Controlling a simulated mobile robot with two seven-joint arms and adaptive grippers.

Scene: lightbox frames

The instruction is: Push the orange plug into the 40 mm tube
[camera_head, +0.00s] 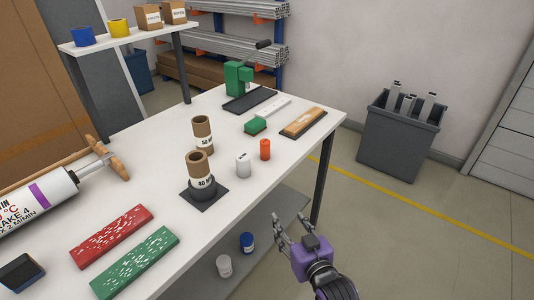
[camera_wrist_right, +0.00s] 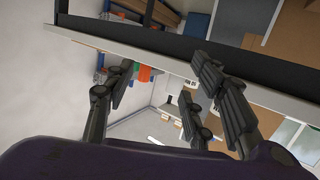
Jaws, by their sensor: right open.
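The orange plug (camera_head: 265,149) stands upright on the white table, right of a white-grey plug (camera_head: 243,165). Two brown cardboard tubes stand upright left of the plugs. The front tube (camera_head: 199,165) stands in a dark holder on a black mat (camera_head: 203,205); the rear tube (camera_head: 203,135) is on the tabletop. My right gripper (camera_head: 279,230) is open and empty, in front of the table's right edge and apart from the plug. Its spread fingers show in the wrist view (camera_wrist_right: 165,78). My left gripper is not visible.
A green block (camera_head: 255,126), a wooden-topped block (camera_head: 303,122) and a green press (camera_head: 238,77) stand farther back. Red (camera_head: 112,235) and green (camera_head: 135,265) slabs lie in front. A large white cylinder (camera_head: 38,200) lies left. The lower shelf (camera_head: 270,212) holds two small jars.

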